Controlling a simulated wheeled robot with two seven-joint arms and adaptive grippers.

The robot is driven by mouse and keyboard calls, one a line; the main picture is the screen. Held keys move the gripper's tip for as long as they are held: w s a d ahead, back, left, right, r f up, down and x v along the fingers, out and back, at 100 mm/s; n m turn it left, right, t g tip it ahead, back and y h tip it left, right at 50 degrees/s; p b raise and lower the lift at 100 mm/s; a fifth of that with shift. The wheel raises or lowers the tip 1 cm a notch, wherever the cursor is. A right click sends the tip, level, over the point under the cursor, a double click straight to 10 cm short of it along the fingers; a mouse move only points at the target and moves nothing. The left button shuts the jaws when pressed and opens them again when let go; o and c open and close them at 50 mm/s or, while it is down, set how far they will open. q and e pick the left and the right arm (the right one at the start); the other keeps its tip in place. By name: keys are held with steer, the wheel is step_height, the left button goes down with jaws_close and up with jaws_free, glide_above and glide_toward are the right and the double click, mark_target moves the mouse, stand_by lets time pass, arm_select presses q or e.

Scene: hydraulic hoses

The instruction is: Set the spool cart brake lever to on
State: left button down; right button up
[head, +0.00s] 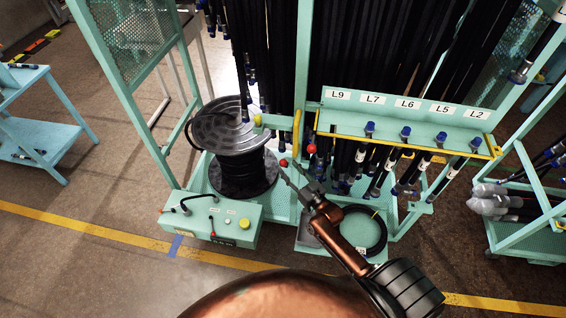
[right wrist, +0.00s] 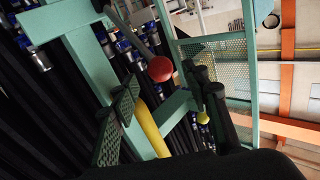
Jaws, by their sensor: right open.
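A red ball knob (head: 283,162) shows beside the black hose spool (head: 243,170) in the head view, close to my right gripper's fingertips. A second red ball (head: 312,148) shows to its right near a green post. In the right wrist view, a red ball (right wrist: 160,68) sits on the end of a grey lever rod (right wrist: 132,32), beyond the fingers. I cannot tell which ball in the head view this is, nor read any brake marking. My right gripper (head: 292,172) is open and empty; its fingers also show in the wrist view (right wrist: 165,110). My left gripper is out of view.
A green control box (head: 212,220) with small levers and a yellow button stands in front of the spool. The labelled hose rack (head: 410,122) stands right of it. A yellow-edged post (right wrist: 152,130) stands close by the fingers.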

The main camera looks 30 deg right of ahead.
mark_target(283, 162)
steer(key=w, duration=0.4)
steer(key=shift+w+a, duration=0.15)
steer(key=shift+w, duration=0.25)
jaws_close()
stand_by(0.5)
